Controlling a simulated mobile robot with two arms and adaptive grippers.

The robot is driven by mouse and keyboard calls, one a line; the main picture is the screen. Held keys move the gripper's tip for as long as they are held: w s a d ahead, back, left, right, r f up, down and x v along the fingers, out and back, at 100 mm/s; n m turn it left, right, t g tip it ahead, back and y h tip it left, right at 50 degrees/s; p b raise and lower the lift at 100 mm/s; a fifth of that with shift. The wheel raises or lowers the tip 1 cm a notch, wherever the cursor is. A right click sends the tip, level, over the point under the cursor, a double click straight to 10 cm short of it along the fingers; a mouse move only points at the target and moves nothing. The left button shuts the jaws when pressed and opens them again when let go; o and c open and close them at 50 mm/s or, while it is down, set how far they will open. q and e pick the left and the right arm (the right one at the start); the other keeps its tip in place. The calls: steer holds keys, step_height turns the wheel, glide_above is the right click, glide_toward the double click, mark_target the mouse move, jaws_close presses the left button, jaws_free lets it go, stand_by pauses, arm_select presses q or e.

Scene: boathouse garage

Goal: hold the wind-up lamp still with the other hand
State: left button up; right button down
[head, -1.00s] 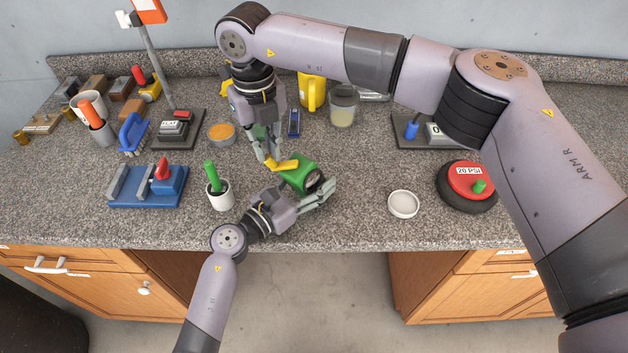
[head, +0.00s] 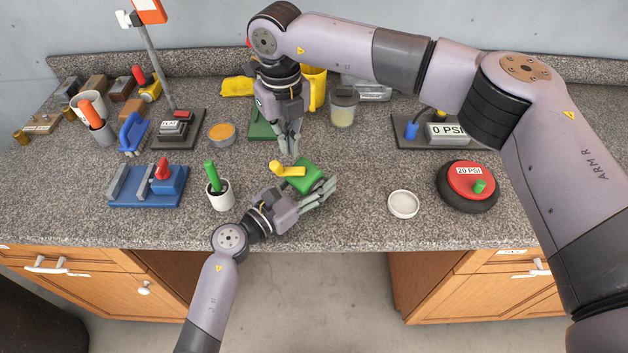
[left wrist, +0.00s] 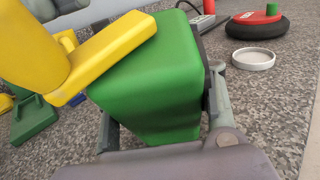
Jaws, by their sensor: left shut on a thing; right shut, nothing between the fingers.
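The wind-up lamp is a green block (head: 312,176) with a yellow crank (head: 287,170) on its side, standing near the front middle of the counter. My left gripper (head: 318,196) is shut on the lamp from the front, its fingers around the body. In the left wrist view the lamp's green body (left wrist: 158,85) sits between the fingers, with the yellow crank (left wrist: 112,50) at its upper left. My right gripper (head: 290,146) is shut and empty, behind the lamp and apart from the crank. The lamp's front face is mostly hidden in the head view.
A white cup with a green handle (head: 220,196) stands left of my left gripper. A white round lid (head: 403,204) and a red-topped gauge (head: 470,182) lie to the right. A lidded clear cup (head: 343,107) stands behind.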

steer(key=shift+d, duration=0.3)
step_height(320, 180, up, 7)
stand_by(0.9)
stand_by(0.4)
steer(key=s+r, duration=0.5)
steer(key=s, duration=0.3)
step_height(320, 180, down, 7)
steer(key=shift+a, duration=0.25)
